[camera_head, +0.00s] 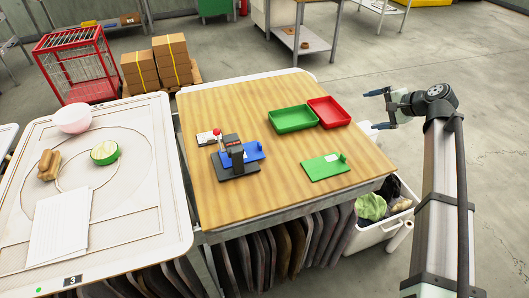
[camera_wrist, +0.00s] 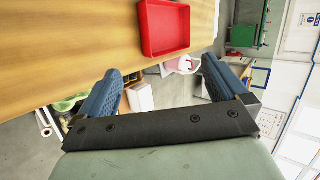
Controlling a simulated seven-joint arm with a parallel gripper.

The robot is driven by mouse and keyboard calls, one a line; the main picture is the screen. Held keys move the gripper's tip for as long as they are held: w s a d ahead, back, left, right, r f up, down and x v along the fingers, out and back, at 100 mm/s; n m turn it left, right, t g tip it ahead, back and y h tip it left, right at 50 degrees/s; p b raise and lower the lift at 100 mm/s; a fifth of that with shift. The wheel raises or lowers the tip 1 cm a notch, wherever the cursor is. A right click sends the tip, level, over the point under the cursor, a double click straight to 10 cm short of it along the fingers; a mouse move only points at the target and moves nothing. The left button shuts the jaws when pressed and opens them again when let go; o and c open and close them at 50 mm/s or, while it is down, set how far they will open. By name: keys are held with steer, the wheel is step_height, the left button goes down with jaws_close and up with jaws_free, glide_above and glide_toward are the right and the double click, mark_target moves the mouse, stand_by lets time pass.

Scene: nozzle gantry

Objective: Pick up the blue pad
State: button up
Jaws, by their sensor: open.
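The upright block hides part of the pad. My gripper (camera_head: 379,109) is off the table's right edge, well away from the pad. In the wrist view my gripper (camera_wrist: 160,88) shows two blue fingers wide apart with nothing between them. The pad is out of the wrist view.
A green tray (camera_head: 293,121) and a red tray (camera_head: 329,112) stand near the table's right side; the red tray also shows in the wrist view (camera_wrist: 164,28). A green plate (camera_head: 325,167) lies front right. A white bin (camera_head: 376,232) stands below the right edge. The table's front left is clear.

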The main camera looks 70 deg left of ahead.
steer(key=s+a+r+g+h, duration=0.1)
steer(key=s+a+h, duration=0.15)
steer(key=s, duration=0.55)
steer(key=s+a+r+g+h, duration=0.15)
steer(key=s+a, duration=0.25)
steer(key=s, duration=0.4)
steer(key=m+t+h, duration=0.2)
steer(key=h, duration=0.4)
glide_toward(260, 143)
steer(key=shift+g, duration=0.25)
steer(key=shift+x, duration=4.65)
steer(key=shift+w, duration=0.2)
steer(key=shift+c, duration=0.2)
